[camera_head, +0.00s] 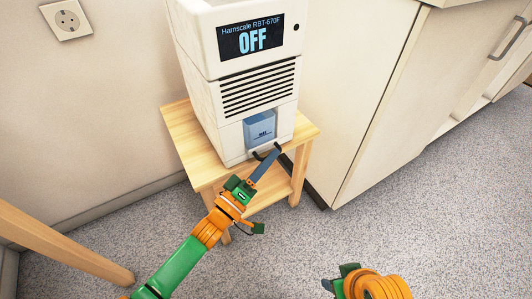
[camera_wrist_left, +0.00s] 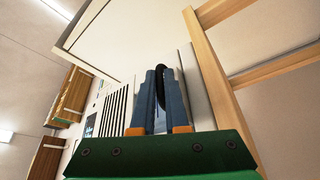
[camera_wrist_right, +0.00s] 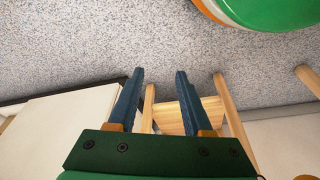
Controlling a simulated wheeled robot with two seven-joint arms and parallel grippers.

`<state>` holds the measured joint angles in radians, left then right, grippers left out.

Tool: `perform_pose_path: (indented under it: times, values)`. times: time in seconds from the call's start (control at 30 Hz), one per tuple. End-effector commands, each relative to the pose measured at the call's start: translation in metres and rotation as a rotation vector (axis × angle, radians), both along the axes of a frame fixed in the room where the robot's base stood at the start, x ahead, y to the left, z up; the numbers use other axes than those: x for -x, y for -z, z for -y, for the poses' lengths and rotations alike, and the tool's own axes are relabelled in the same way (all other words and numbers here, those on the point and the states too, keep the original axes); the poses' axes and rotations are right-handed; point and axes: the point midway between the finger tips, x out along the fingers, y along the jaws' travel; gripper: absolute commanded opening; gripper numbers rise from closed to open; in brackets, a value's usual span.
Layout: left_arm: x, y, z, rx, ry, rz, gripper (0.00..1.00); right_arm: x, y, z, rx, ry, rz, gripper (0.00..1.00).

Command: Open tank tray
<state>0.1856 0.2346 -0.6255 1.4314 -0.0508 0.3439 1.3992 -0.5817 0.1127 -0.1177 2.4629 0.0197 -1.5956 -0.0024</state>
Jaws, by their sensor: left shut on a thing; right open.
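The white machine (camera_head: 245,80) stands on a small wooden table, and its screen reads OFF. Low on its front is a recess with a blue tank (camera_head: 259,128). The tank tray's dark handle (camera_head: 257,155) sticks out below the tank. My left gripper (camera_head: 274,152) is shut on this handle, its blue fingers hiding part of it. In the left wrist view the fingers (camera_wrist_left: 160,75) close around the dark handle (camera_wrist_left: 164,76). How far out the tray stands is unclear. My right gripper (camera_wrist_right: 160,75) is open and empty, low and right of the table.
The wooden table (camera_head: 188,135) bears the machine. A white cabinet (camera_head: 350,90) stands close on its right. A wall with a socket (camera_head: 66,18) is at the left. A wooden leg (camera_head: 65,250) crosses the lower left. The grey speckled floor (camera_head: 430,200) is clear at the right.

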Motion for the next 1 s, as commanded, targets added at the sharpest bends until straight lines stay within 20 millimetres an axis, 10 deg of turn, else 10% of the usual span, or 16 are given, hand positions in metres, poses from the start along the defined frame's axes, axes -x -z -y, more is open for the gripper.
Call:
perform_pose_path:
  times: [0.6, 1.0]
  values:
    - [0.082, -0.002, 0.047, 0.002, 0.0, -0.006, 0.0, -0.003, 0.08, 0.001, 0.012, 0.001, -0.046, 0.5]
    - [0.115, 0.0, 0.066, -0.001, 0.0, -0.002, 0.0, 0.005, 0.1, 0.003, 0.016, -0.001, -0.056, 0.5]
